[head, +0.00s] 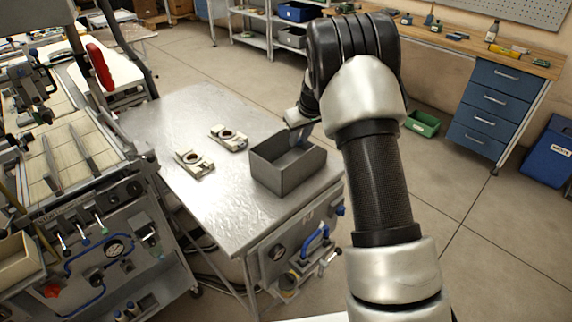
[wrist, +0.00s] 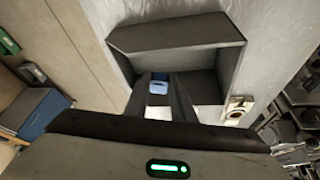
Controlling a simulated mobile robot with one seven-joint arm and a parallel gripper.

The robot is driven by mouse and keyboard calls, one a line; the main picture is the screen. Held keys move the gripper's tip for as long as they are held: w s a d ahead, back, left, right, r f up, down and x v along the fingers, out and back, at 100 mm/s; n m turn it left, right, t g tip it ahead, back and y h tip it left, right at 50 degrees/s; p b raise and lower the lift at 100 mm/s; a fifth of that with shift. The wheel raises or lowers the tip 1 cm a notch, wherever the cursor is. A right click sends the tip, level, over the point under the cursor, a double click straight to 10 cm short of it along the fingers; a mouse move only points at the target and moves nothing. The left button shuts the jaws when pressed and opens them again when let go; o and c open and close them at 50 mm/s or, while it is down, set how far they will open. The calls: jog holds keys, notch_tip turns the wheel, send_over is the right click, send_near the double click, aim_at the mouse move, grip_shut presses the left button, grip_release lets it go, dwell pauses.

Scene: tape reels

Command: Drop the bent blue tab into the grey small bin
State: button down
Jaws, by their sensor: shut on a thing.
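The grey small bin (head: 272,179) stands on the metal table, open side up. It also shows in the wrist view (wrist: 180,36), where its walls frame my fingers. My gripper (wrist: 159,90) is shut on the bent blue tab (wrist: 158,84), which shows as a small blue piece between the fingertips. In the head view my gripper (head: 302,128) is over the back part of the bin. My arm hides part of the view there, and I cannot tell exactly how far the tab is above the bin floor.
Two beige fittings with round dark-centred openings (head: 228,138) (head: 194,163) lie on the metal table (head: 185,115) left of the bin. A machine with a gauge (head: 115,247) stands at the left. A green bin (head: 422,124) is on the floor behind my arm.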

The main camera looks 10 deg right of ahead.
jog(key=c, duration=1.4)
grip_release()
jog(key=shift+c, duration=0.2)
jog(key=v, duration=1.7)
jog(key=shift+r, duration=0.15)
